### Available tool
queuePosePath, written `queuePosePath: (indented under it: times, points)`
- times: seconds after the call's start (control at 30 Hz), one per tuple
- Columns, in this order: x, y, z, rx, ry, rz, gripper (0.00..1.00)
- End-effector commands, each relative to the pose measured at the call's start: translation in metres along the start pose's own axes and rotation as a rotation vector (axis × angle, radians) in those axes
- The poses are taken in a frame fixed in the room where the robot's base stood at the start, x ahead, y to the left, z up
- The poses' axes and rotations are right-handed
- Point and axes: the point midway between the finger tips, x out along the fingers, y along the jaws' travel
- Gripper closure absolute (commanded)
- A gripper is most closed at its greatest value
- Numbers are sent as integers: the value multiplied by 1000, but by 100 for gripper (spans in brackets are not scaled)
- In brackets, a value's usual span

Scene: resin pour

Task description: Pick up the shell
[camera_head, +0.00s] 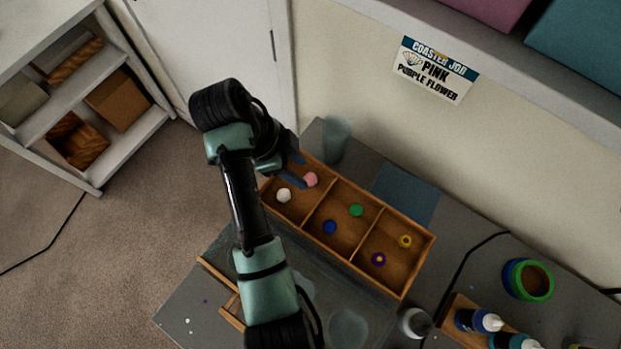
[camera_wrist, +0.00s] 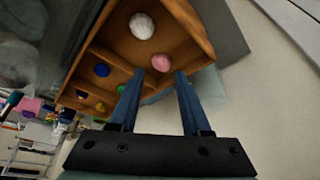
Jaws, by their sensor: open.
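A wooden tray (camera_head: 335,226) with three compartments stands on the grey table. Its left compartment holds a small pink piece (camera_head: 311,179), which looks like the pink shell named by the sign, and a white piece (camera_head: 284,195). In the wrist view the pink piece (camera_wrist: 161,62) shows just beyond and between my fingertips, with the white piece (camera_wrist: 142,26) farther up. My gripper (camera_wrist: 160,74) is open and empty, its two blue fingers pointing at the pink piece. In the head view my gripper (camera_head: 298,170) is over the tray's left end, partly hidden by my arm.
The middle compartment holds blue (camera_head: 330,227) and green (camera_head: 356,210) pieces; the right one holds yellow (camera_head: 405,241) and purple (camera_head: 378,259) flowers. A clear cup (camera_head: 335,140) stands behind the tray. Bottles (camera_head: 480,320) stand at right.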

Motion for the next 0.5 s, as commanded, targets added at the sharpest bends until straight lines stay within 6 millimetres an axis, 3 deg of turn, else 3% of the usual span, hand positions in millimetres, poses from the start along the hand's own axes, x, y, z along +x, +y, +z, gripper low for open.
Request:
queuePosePath:
  times: [0.2, 0.5]
  points:
    - [31, 0, -2, -1, 0, 4, 52]
    - [38, -1, -1, 0, 0, 0, 52]
